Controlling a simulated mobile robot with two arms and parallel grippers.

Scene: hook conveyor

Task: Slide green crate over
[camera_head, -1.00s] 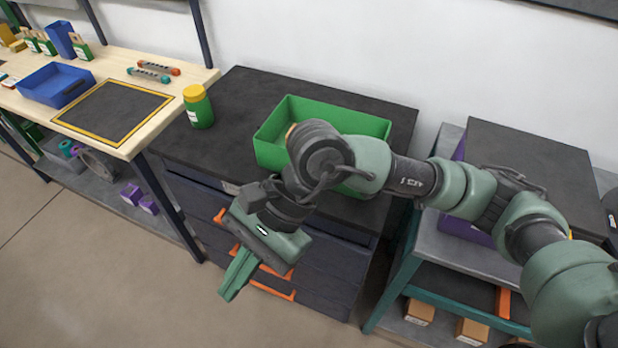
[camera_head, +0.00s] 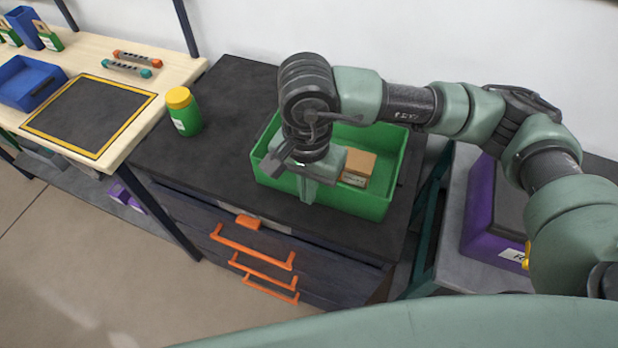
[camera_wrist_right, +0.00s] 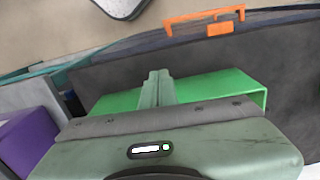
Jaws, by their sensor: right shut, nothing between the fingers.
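The green crate (camera_head: 350,205) stands on the dark top of a drawer cabinet. A small cardboard box (camera_head: 358,168) lies inside it. My right gripper (camera_head: 308,192) is shut and empty and points down at the crate's front left part; whether it touches the crate I cannot tell. In the right wrist view the shut fingers (camera_wrist_right: 158,82) show in front of the green crate (camera_wrist_right: 225,88). My arm hides part of the crate's back wall. My left gripper is not in view.
A green jar with a yellow lid (camera_head: 183,112) stands left of the crate on the cabinet top (camera_head: 225,105). Orange drawer handles (camera_head: 252,245) stick out in front. A purple bin (camera_head: 490,215) stands to the right. A wooden workbench (camera_head: 165,72) is at the left.

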